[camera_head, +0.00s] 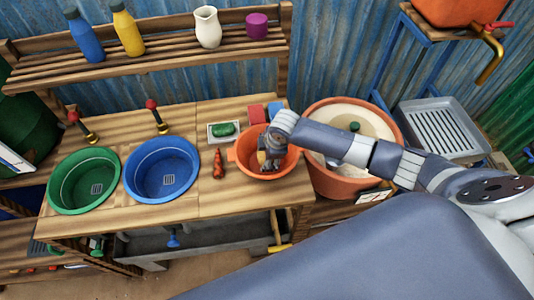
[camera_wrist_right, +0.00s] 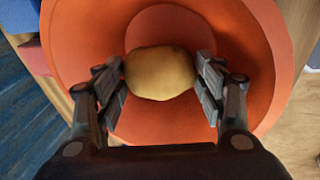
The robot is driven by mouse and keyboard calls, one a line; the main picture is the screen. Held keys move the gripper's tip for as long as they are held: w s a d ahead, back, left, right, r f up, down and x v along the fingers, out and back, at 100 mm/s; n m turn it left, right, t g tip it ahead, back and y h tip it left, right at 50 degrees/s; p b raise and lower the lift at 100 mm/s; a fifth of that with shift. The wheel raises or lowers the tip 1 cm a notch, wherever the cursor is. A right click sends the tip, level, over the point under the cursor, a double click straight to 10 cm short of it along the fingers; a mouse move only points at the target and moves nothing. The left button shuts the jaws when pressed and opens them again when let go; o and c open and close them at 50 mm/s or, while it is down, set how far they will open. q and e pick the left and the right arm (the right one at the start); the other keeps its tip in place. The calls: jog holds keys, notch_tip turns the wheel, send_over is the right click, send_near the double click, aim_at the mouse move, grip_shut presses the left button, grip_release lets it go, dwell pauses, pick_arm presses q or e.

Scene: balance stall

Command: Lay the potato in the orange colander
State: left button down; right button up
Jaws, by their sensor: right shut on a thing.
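The orange colander (camera_head: 246,155) stands on the wooden counter, right of the blue basin; it fills most of the right wrist view (camera_wrist_right: 85,45). My right gripper (camera_head: 268,160) reaches down into the colander from above. In the right wrist view my right gripper (camera_wrist_right: 160,80) is shut on the yellow-brown potato (camera_wrist_right: 160,73), one finger on each side. The potato is over the inside of the colander; whether it touches the bottom I cannot tell. In the head view the gripper mostly hides the potato. My left gripper is not in view.
A large terracotta pot (camera_head: 345,186) stands close on the right. A shelf (camera_head: 150,62) with bottles is behind.

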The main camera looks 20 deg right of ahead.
jog(key=shift+f+b, duration=0.5)
jog(key=shift+f, duration=0.3)
dwell(0.4)
jog(key=o, duration=1.2)
jog(key=shift+c, duration=0.2)
